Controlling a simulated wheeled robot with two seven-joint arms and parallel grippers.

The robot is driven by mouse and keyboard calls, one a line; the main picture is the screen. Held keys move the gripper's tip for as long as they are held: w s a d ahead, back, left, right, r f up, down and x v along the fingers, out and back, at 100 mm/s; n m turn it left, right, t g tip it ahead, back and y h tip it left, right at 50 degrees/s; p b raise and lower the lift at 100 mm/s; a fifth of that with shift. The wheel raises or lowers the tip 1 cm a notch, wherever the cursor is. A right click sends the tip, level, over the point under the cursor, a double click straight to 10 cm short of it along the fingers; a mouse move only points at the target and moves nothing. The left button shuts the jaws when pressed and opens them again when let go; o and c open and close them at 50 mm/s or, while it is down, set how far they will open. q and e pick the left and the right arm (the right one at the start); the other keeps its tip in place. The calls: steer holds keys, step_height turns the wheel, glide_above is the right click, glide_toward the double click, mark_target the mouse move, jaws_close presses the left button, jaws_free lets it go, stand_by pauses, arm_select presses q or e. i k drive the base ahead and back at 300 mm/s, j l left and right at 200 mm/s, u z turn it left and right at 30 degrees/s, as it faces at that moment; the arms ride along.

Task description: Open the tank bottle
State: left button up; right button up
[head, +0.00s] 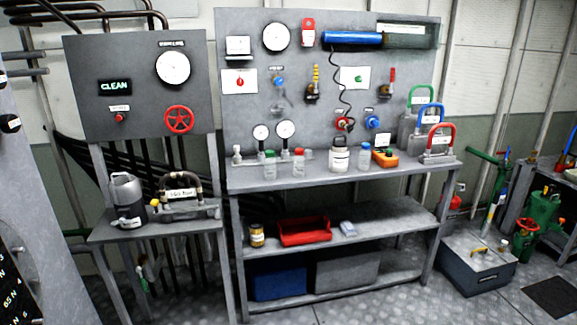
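Several bottles stand upright on the top of the grey workbench (325,180). From left to right they are a green-capped bottle (270,168), a red-capped bottle (299,165), a larger white bottle with a dark cap (339,159) and a blue-capped bottle (364,160). All appear to have their caps on. Their labels are too small to read, so I cannot tell which is the tank bottle. Neither of my grippers is in view.
An orange device (385,158) sits right of the bottles, with handled containers (437,140) beyond it. Two gauges (284,130) stand behind. The lower shelf holds a red tray (304,232) and a small jar (256,236). A side table (155,228) stands left; floor shows in front.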

mark_target(298, 160)
steer(key=i+j+z, duration=0.4)
steer(key=i+j, duration=0.3)
steer(key=i, duration=0.1)
